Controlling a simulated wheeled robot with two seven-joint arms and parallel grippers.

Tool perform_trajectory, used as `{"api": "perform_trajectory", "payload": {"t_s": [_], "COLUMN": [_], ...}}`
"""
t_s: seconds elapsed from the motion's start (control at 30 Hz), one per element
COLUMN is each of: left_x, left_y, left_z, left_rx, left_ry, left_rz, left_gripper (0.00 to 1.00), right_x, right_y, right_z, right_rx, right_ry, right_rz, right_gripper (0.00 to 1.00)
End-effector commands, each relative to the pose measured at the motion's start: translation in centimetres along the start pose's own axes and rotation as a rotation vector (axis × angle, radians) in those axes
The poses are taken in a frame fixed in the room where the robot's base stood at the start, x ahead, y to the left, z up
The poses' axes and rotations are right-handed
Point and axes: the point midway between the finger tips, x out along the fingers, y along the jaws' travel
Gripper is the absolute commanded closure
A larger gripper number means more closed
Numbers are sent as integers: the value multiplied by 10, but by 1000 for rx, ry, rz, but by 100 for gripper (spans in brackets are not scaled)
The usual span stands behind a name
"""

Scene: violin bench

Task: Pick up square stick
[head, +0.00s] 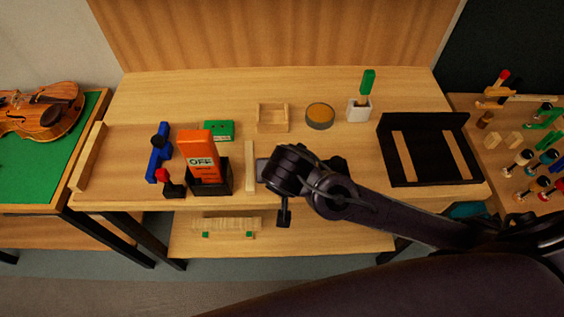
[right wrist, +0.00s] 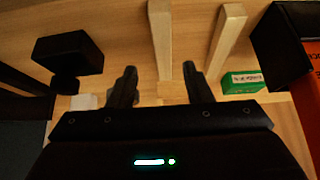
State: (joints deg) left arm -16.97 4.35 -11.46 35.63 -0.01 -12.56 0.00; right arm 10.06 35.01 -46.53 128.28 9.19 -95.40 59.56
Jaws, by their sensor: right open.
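A pale square wooden stick (head: 250,165) lies near the front of the bench, just left of my right gripper (head: 262,168) in the head view. In the right wrist view my right gripper (right wrist: 160,85) is open and empty. One pale stick (right wrist: 160,38) runs up the picture in line with the gap between its fingers. A second pale stick (right wrist: 226,38) lies to the right, outside the fingers. The stick in line with the gap is hidden behind my arm in the head view. My left gripper is not in view.
An orange box in a black holder (head: 222,178) stands left of the stick, with a green box (head: 219,130) behind. A wooden tray (head: 272,128), round tin (head: 320,115) and black rack (head: 425,173) stand behind and right. In the wrist view, a black block (right wrist: 72,52) is left of the fingers.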

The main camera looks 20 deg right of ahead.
Motion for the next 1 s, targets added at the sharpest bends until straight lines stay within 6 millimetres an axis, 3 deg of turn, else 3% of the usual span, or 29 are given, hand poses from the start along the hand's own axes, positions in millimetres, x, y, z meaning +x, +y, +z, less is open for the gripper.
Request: {"api": "perform_trajectory", "payload": {"t_s": [0.1,0.23,0.4,0.67,1.0], "left_x": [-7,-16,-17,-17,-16], "left_y": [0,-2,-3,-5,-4], "left_z": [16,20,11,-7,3], "left_rx": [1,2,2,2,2], "left_ry": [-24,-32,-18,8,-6], "left_rz": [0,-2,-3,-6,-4], "left_gripper": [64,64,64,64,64], "right_x": [12,32,52,55,55], "right_y": [-1,-4,-4,-4,-4], "right_z": [-3,-7,-6,-6,-6], "right_rx": [0,1,1,0,0], "right_ry": [-1,-1,1,2,1], "right_rz": [2,2,1,0,0], "right_gripper": [54,54,54,54,99]}}
